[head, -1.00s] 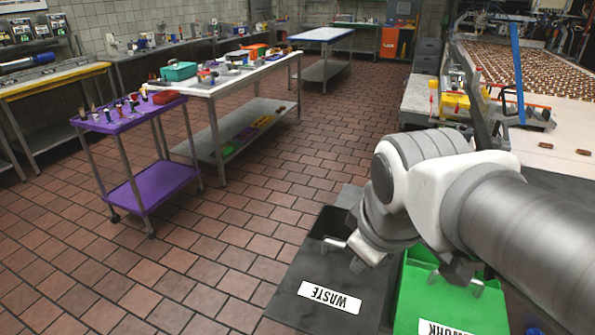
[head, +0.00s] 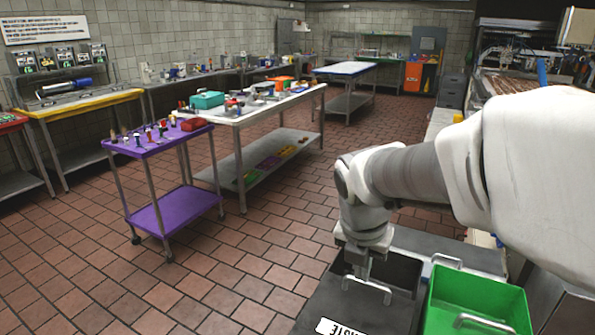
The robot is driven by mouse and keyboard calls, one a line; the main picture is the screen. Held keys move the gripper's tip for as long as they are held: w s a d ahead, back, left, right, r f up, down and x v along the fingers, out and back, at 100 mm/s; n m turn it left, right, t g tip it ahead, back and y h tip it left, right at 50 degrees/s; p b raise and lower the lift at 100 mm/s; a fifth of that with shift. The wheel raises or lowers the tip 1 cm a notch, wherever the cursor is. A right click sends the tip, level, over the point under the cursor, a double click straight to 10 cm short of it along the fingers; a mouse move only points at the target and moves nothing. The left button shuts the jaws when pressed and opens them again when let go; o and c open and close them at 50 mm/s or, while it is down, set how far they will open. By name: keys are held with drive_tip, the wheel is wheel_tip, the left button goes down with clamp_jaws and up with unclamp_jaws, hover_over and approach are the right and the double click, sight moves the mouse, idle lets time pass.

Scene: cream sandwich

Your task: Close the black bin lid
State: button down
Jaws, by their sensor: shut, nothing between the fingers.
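The black bin (head: 365,312), with a white label that reads WASTE at the bottom edge, stands at the bottom centre in the head view. A dark recess shows at its top, and a metal U-shaped handle (head: 372,290) is at its near side. I cannot tell which black panel is the lid or how far it is open. My gripper (head: 361,266) points down over the bin, close to the handle. It is shut and empty. I cannot tell whether it touches the handle. My arm covers part of the area on the right.
An open green bin (head: 480,295) with metal handles stands right of the black bin. A purple cart (head: 160,140) and a long white table (head: 225,106) with many small items stand to the left. The tiled floor (head: 250,262) between them and the bins is clear.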

drive_tip(key=b, duration=0.3)
approach(362, 304)
drive_tip(key=shift+s+a+f, duration=0.2)
drive_tip(key=shift+s+f, duration=0.1)
drive_tip(key=shift+f, duration=0.2)
drive_tip(key=shift+s+a+f, duration=0.15)
drive_tip(key=shift+s+f, duration=0.1)
drive_tip(key=shift+f, duration=0.25)
drive_tip(key=w, duration=0.1)
drive_tip(key=d, duration=0.1)
drive_tip(key=w, duration=0.1)
drive_tip(key=shift+w+d+f, duration=0.3)
drive_tip(key=shift+w+f, duration=0.05)
drive_tip(key=shift+w+d, duration=0.2)
drive_tip(key=shift+w, duration=0.25)
